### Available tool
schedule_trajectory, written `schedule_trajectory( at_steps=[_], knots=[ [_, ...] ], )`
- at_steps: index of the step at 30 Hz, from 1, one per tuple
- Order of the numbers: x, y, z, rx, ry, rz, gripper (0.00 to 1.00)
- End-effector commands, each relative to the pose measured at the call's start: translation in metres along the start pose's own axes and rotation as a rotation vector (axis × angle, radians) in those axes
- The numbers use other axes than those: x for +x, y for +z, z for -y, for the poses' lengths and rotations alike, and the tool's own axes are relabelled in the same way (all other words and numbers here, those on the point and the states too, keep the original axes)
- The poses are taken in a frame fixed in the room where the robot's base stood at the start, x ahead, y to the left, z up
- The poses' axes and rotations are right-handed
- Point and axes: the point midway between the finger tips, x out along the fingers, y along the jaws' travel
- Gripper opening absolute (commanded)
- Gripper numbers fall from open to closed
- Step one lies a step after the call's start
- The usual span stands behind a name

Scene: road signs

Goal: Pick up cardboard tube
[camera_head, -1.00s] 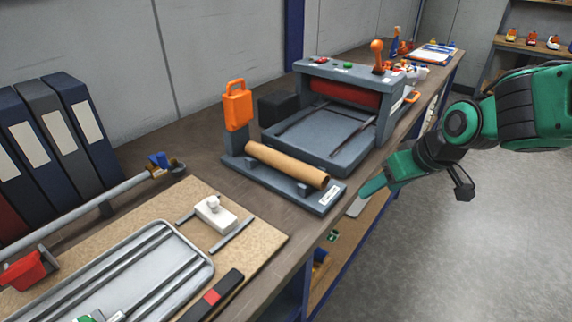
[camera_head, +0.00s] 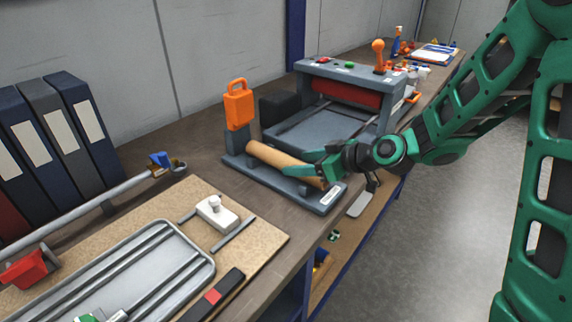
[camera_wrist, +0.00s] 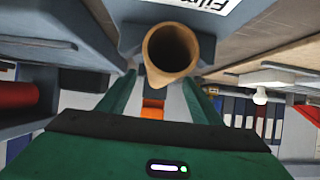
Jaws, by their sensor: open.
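The brown cardboard tube (camera_head: 270,156) lies on a grey stand (camera_head: 238,165) on the workbench. In the wrist view its open round end (camera_wrist: 170,50) faces the camera. My green gripper (camera_head: 300,171) is at the tube's near right part, and its fingers hide some of it in the head view. In the wrist view the fingers (camera_wrist: 158,100) are spread, one to each side of the tube's line. I cannot tell whether they touch it.
A grey press with a red roller (camera_head: 345,93) stands just behind the stand. An orange handle-shaped piece (camera_head: 239,105) rises at the stand's far left end. A board with a metal tray (camera_head: 205,262) lies in front. Dark binders (camera_head: 85,130) stand at left.

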Motion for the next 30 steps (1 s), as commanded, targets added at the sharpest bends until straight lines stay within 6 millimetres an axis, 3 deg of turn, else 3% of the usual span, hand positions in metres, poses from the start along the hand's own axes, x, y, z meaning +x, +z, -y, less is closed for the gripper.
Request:
schedule_trajectory(
  at_steps=[8, 16, 26, 30],
  knots=[
    [0.02, -0.002, 0.001, -0.002, -0.002, 0.0, 0.59],
    [0.055, -0.006, 0.001, 0.0, -0.001, 0.001, 0.59],
    [0.062, -0.006, 0.0, 0.001, 0.001, 0.0, 0.59],
    [0.062, -0.006, 0.0, 0.001, 0.001, 0.0, 0.28]
  ],
)
